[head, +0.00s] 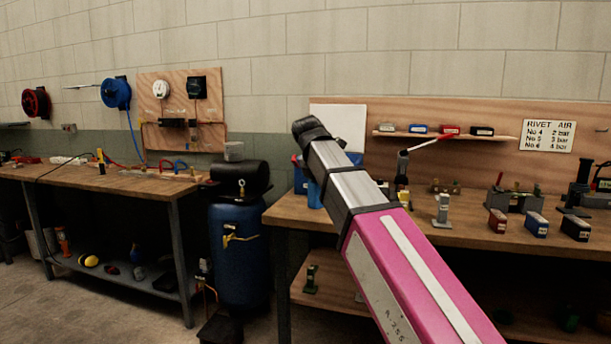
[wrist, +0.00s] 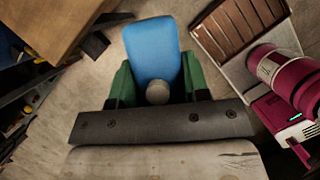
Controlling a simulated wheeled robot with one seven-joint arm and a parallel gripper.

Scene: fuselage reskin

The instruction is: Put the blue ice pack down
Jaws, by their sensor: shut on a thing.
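The blue ice pack (wrist: 150,48) is in the wrist view, upright in the picture between the green fingers of my gripper (wrist: 156,80). My gripper is shut on its lower part, and a round grey knob shows at its near end. The pack is above a pale floor, apart from the wooden surface. In the head view my arm hides the gripper. Blue patches show beside the end of my arm above the right bench (head: 462,228), but I cannot tell whether they are the pack.
A wooden surface (wrist: 50,28) is at upper left in the wrist view. The right bench holds small red, blue and black boxes (head: 537,224) and several tools. A left bench (head: 110,182) and a blue tank (head: 238,265) stand to the left. Pale floor (head: 130,318) is clear in front.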

